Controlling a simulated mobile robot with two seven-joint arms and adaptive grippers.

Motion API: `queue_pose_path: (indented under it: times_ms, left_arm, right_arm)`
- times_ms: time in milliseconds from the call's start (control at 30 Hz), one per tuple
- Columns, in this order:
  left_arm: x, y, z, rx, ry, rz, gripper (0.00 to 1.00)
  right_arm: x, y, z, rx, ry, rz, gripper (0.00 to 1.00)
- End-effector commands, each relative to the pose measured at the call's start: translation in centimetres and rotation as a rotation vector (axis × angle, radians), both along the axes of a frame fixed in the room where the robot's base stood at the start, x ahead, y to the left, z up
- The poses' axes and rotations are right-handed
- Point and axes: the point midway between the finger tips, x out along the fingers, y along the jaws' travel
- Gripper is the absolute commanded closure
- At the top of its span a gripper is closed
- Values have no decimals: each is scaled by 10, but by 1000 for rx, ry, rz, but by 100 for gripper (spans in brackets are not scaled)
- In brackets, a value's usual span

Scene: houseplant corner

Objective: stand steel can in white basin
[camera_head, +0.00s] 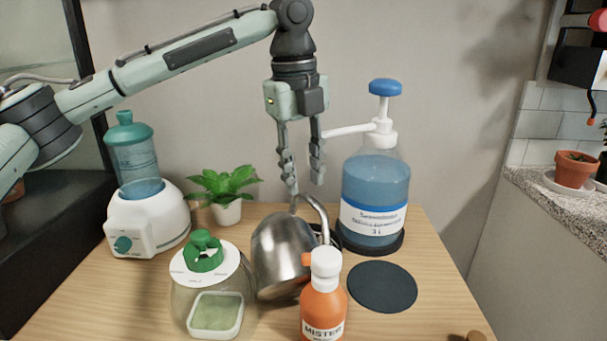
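The steel can (281,252) is on the wooden table, near the middle, and looks tilted. A curved metal tube rises at its upper right. My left gripper (304,186) points down just above the can's top. Its fingers are apart and I see nothing held between them. Whether a fingertip touches the can is unclear. A small white square basin (216,336) with a greenish floor shows at the front left, in line with a glass jar; I cannot tell whether it is inside or behind the glass. My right gripper is not in view.
The glass jar (180,302) with a green knob and an orange mister bottle (322,306) stand in front of the can. A blue pump bottle (375,190) stands behind right. A white-based humidifier (150,222) and potted plant (226,210) stand left. A dark round mat (382,287) is bare.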

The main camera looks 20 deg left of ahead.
Motion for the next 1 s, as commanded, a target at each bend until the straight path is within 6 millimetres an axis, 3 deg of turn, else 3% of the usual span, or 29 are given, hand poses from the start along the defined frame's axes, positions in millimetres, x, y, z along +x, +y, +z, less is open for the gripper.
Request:
queue_pose_path:
  times_ms: [500,600,733,1000]
  left_arm:
    - [-7,5,98,1,-3,0,70]
    - [-8,6,108,2,-2,0,70]
    - [-8,7,114,0,0,-1,84]
    - [-8,7,114,0,0,-1,84]
  right_arm:
    - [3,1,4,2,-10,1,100]
    - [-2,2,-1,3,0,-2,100]
    - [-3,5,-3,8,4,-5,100]
    - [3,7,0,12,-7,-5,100]
